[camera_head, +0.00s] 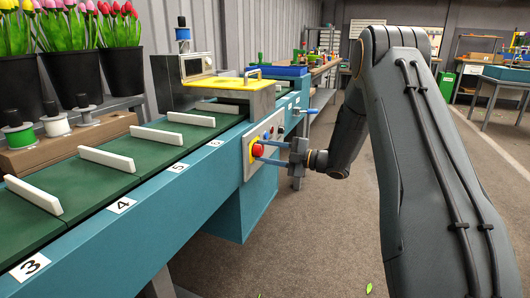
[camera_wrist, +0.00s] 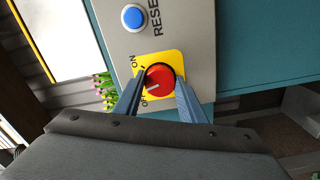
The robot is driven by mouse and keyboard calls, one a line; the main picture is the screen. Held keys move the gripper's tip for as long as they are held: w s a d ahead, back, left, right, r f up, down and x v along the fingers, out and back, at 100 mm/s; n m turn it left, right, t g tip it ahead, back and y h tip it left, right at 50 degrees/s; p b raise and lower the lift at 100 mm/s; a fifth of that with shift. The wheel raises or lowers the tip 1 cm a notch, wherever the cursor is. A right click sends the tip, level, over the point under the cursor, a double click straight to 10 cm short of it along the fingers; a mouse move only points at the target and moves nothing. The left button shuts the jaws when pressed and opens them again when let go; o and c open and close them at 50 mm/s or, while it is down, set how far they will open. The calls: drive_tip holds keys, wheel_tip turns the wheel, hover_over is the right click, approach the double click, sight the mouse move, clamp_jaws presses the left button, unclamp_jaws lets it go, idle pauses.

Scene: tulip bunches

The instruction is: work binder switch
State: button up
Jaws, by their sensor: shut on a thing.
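The binder switch is a red round knob (camera_wrist: 160,80) on a yellow plate (camera_wrist: 176,60) marked ON and OFF in the wrist view. In the head view the red knob (camera_head: 257,151) is on the grey control panel (camera_head: 249,168) on the conveyor's side. My gripper (camera_head: 271,152) reaches it from the right. In the wrist view its blue fingers (camera_wrist: 158,92) are closed on either side of the knob. The binder (camera_head: 187,78), with a yellow cover, stands on the conveyor above the panel.
A blue RESET button (camera_wrist: 133,17) is beside the switch. The green conveyor belt (camera_head: 75,183) has white dividers and numbered slots. Spools (camera_head: 54,121) and black buckets of tulips (camera_head: 74,75) stand behind it. The floor (camera_head: 300,240) in front is mostly clear.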

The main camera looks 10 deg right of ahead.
drive_tip(key=n, duration=0.6)
drive_tip(key=shift+b, duration=0.35)
idle(0.4)
drive_tip(key=o, duration=1)
drive_tip(key=shift+o, duration=0.2)
drive_tip(key=p+v, duration=0.1)
drive_tip(key=v, duration=0.7)
drive_tip(key=shift+a, duration=0.1)
